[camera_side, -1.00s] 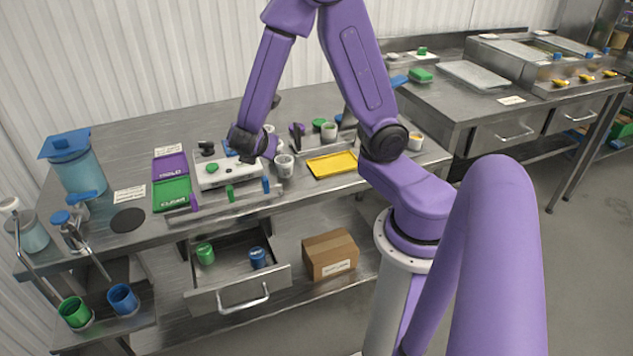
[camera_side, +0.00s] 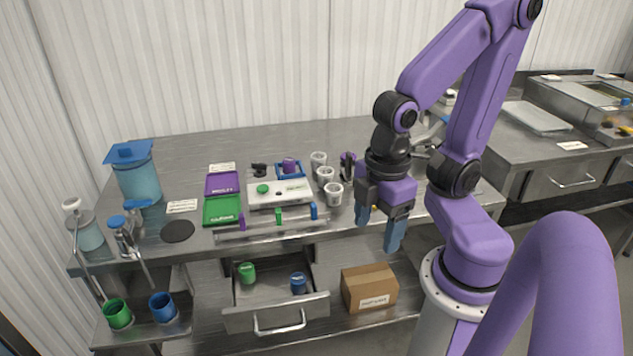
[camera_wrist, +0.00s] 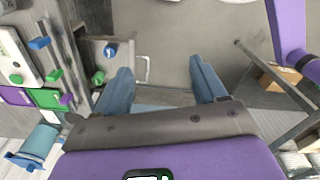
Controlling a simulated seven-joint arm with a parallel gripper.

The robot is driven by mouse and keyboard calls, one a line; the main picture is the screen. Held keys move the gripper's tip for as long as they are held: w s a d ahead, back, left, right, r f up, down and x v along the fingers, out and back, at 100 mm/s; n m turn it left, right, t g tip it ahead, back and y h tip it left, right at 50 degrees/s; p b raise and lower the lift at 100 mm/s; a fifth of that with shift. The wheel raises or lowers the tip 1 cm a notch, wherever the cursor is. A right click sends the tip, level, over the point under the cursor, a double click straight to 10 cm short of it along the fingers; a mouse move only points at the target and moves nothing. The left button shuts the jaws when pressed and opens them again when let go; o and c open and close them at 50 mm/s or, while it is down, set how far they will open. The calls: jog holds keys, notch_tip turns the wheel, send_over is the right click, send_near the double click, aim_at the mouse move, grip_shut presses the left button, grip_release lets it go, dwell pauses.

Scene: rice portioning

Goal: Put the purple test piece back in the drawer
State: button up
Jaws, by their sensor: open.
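A purple piece (camera_side: 289,165), likely the test piece, sits on a small blue-edged tray (camera_side: 302,175) behind the white block on the bench. The drawer (camera_side: 268,320) under the bench is pulled out. It holds a green cup-like piece (camera_side: 247,272) at its left and a blue one (camera_side: 298,283) at its right. My gripper (camera_side: 379,228) is open and empty, pointing down near the bench's front edge, right of the drawer and the purple piece. In the wrist view its blue fingers (camera_wrist: 161,75) are apart with nothing between them; the drawer's blue piece (camera_wrist: 110,50) shows left of them.
The white block (camera_side: 280,193) and a rail with small colored pegs (camera_side: 279,216) stand in front of the purple piece. Several white cups (camera_side: 325,178) stand to its right. A cardboard box (camera_side: 369,288) sits on the lower shelf right of the drawer.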

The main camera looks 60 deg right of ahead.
jog(key=w+d+r+m+t+h, duration=0.1)
jog(key=w+r+m+h, duration=0.15)
jog(key=w+m, duration=1.55)
jog(key=m+h, duration=0.2)
jog(key=m, duration=0.9)
send_over(288, 161)
jog(key=s+a, duration=0.1)
jog(key=a, duration=0.2)
notch_tip(288, 161, down, 11)
jog(key=shift+h, duration=0.25)
jog(key=shift+d+x, duration=0.1)
jog(key=shift+x, duration=1.2)
jog(key=shift+d+x, duration=0.15)
jog(key=shift+x, duration=1.15)
jog(key=shift+w+r, duration=0.15)
jog(key=shift+w, duration=0.05)
